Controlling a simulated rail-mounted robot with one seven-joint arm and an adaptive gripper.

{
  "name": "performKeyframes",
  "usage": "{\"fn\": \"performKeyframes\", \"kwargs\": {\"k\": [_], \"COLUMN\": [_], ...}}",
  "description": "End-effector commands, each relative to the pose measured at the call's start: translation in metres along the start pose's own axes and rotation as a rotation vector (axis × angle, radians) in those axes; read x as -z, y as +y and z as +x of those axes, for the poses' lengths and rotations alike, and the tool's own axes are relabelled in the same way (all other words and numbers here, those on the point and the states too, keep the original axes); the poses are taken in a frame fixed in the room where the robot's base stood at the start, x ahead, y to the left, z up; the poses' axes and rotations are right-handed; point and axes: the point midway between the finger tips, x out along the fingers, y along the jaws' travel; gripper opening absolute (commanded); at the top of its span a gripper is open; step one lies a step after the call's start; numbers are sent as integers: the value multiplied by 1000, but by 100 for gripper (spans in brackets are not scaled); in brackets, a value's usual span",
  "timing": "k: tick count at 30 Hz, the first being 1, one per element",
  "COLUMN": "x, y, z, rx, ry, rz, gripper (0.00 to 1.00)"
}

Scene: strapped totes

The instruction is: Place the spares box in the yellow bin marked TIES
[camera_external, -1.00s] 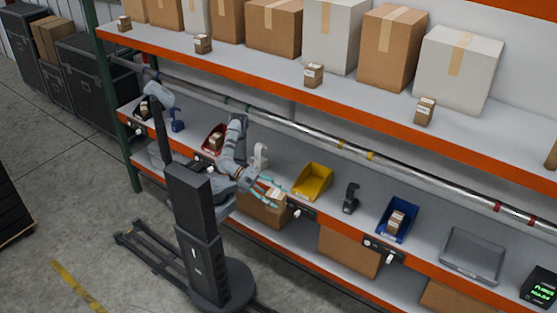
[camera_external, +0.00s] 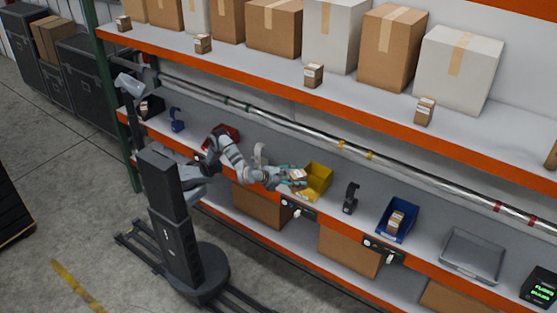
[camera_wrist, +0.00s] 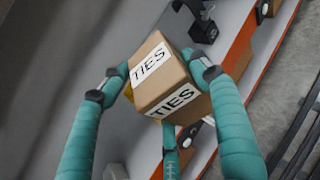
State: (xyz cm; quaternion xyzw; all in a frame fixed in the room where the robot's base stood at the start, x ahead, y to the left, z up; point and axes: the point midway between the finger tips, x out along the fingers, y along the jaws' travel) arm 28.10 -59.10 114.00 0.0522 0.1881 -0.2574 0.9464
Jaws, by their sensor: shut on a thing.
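My gripper (camera_wrist: 157,78) has teal fingers, shut on a brown cardboard box (camera_wrist: 174,66) with white labels reading TIES on two faces. No "spares" wording shows on it. In the external view my gripper (camera_external: 294,178) holds the box (camera_external: 298,173) at the left side of the yellow bin (camera_external: 320,183), on the middle shelf. The box overlaps the bin's left edge in the picture; whether it is above the bin or touching it I cannot tell. A sliver of yellow shows behind the box in the wrist view. No marking on the bin is readable.
A black stand (camera_external: 350,198) is right of the yellow bin, then a blue bin (camera_external: 404,229) holding a small box and a grey tray (camera_external: 471,256). A red bin (camera_external: 229,133) is partly behind my arm. A white stand (camera_external: 260,154) is left of the yellow bin.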

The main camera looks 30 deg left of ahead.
Motion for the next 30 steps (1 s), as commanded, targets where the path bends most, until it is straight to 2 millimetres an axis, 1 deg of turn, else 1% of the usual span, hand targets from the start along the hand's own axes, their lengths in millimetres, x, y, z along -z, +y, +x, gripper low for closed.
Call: {"fn": "performKeyframes", "kwargs": {"k": [1, 2, 3, 5, 6, 9, 12, 15, 18, 25, 30], "x": [0, -1, -2, -3, -3, -2, -1, 1, 8, 47, 61], "y": [10, 15, 24, 40, 51, 78, 102, 118, 127, 130, 130], "z": [28, 42, 61, 86, 102, 134, 157, 170, 179, 196, 203], "rx": [-66, -100, -146, -211, -251, -337, -402, -442, -465, -471, -470], "ry": [0, 0, 1, 1, 1, 0, 0, 0, 2, 3, 0], "rz": [-25, -40, -59, -85, -101, -137, -166, -183, -191, -190, -192], "gripper": [30, 30, 30, 30, 30, 30, 30, 30, 30, 30, 30]}}
